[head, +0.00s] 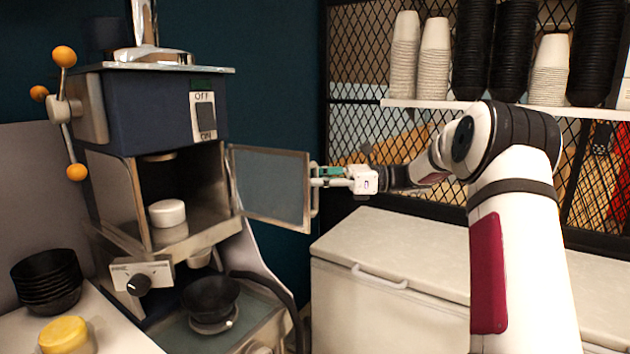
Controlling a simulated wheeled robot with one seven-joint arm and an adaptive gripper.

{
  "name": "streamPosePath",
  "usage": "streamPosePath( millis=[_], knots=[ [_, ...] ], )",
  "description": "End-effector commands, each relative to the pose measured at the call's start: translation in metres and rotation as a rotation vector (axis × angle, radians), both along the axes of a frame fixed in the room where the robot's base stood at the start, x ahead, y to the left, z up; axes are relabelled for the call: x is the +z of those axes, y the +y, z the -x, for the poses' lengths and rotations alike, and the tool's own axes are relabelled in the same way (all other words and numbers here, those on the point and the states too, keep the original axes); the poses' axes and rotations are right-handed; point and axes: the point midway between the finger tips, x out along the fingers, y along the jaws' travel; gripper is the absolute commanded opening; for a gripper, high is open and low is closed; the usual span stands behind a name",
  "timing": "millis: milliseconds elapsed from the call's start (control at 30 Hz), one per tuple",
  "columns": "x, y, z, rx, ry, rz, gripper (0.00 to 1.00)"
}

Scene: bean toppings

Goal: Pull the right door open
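The right door (270,187) of the machine (150,112) is a framed glass panel. It stands swung open to the right of the machine's chamber, hinged at the chamber's right edge. A vertical handle (314,199) is on the door's free edge. My gripper (322,176) is at this handle, reaching in from the right. Its fingers overlap the upper part of the handle, and I cannot tell whether they are closed on it. The chamber is open in front and holds a white round piece (167,213).
A white chest (390,285) with a lid handle stands below my arm. A black mesh rack (365,90) with stacked cups is behind. A black bowl (210,297) sits under the machine. Stacked black bowls (47,280) and a yellow item (66,335) are at lower left.

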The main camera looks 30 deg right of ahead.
Motion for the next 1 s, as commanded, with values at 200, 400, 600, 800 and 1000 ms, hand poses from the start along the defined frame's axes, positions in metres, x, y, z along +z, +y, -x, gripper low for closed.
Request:
streamPosePath(
  millis=[200,400,600,800,1000],
  knots=[
    [0.0,0.0,0.0,0.001,-0.001,0.0,0.33],
    [0.0,-0.006,0.002,-0.001,-0.001,0.0,0.33],
    [-0.001,-0.035,0.016,-0.003,-0.001,0.0,0.33],
    [-0.001,-0.073,0.033,-0.003,0.0,0.001,0.33],
    [0.0,-0.099,0.045,-0.002,-0.002,0.001,0.33]
  ],
)
